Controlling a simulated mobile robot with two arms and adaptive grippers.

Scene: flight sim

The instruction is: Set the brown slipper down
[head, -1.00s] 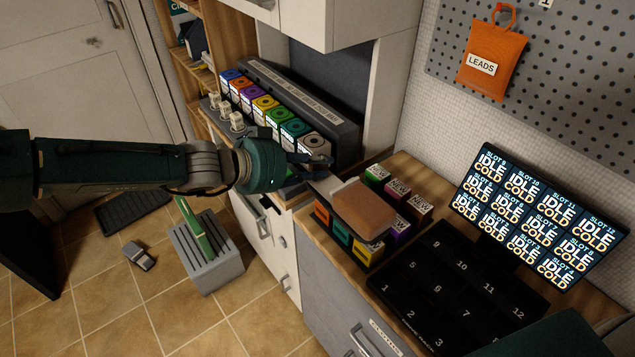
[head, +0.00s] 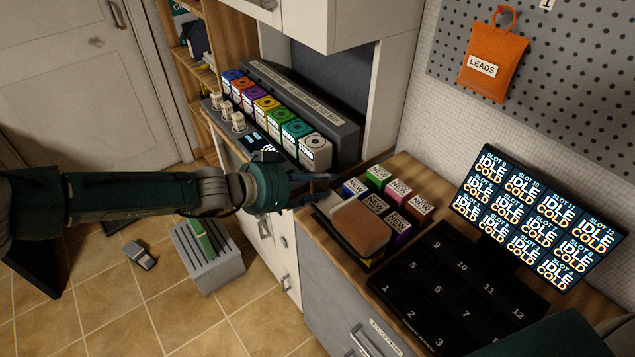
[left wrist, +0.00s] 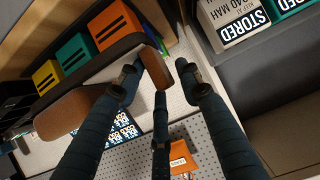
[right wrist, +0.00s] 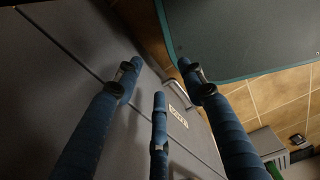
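The brown slipper (head: 361,228) is over the near side of the group of small boxes on the wooden counter, its rounded brown toe toward the right. In the left wrist view its brown toe (left wrist: 72,113) and dark sole edge show, and its other end lies between my fingers. My left gripper (head: 325,187) is at that end, with its fingers spread apart; I see no firm grip. I cannot tell whether the slipper fully rests on what is beneath it. My right gripper (right wrist: 160,78) is open and empty, over grey cabinet fronts.
Small coloured boxes (head: 377,176) stand beside and behind the slipper. A black numbered tray (head: 462,290) lies to the right, before a tilted screen (head: 540,215). A grey rack of coloured boxes (head: 315,150) stands behind my left gripper. A grey slotted bin (head: 215,270) stands on the floor.

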